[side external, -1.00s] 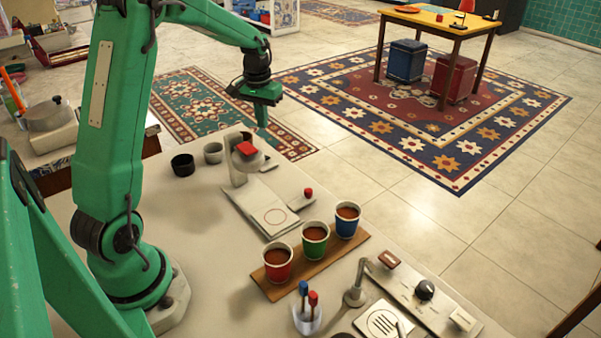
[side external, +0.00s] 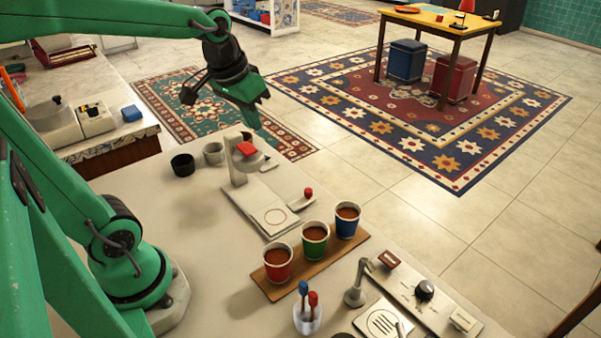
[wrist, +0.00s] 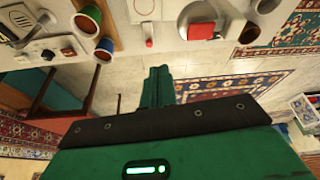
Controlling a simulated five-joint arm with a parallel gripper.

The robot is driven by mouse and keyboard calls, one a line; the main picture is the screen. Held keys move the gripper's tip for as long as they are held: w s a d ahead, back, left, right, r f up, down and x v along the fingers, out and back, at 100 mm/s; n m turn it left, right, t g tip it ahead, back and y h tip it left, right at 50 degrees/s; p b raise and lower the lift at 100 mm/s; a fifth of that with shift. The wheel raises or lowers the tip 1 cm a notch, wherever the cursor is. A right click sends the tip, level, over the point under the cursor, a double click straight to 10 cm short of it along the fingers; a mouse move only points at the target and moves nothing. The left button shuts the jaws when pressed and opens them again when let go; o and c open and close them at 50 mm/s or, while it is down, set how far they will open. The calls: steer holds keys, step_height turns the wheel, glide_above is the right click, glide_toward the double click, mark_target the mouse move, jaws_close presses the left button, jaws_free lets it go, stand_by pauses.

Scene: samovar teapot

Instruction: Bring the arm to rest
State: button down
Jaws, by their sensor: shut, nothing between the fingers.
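My gripper (side external: 252,118) is shut and empty. It hangs in the air and appears in the side view over the far edge of the white counter (side external: 205,250), beyond the white machine with a red top (side external: 238,168). My arm is bent, with its upper link reaching across the top left of the side view. In the wrist view my gripper's fingers (wrist: 158,85) are together, with nothing between them. Three filled cups, red (side external: 278,263), green (side external: 315,240) and blue (side external: 347,220), stand upright on a wooden board (side external: 330,267).
A black cup (side external: 182,165) and a grey cup (side external: 213,153) stand near the counter's far edge. A tap (side external: 357,285) and a control panel (side external: 430,297) are at front right. A holder with red and blue-tipped tools (side external: 307,318) stands in front. The counter's left middle is clear.

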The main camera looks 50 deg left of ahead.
steer(key=s+d+m+t, duration=0.1)
steer(key=s+d, duration=0.4)
steer(key=s, duration=0.3)
steer(key=shift+s+f+m+t+h, duration=0.3)
steer(key=shift+f+m+t, duration=0.05)
steer(key=shift+m+t, duration=0.05)
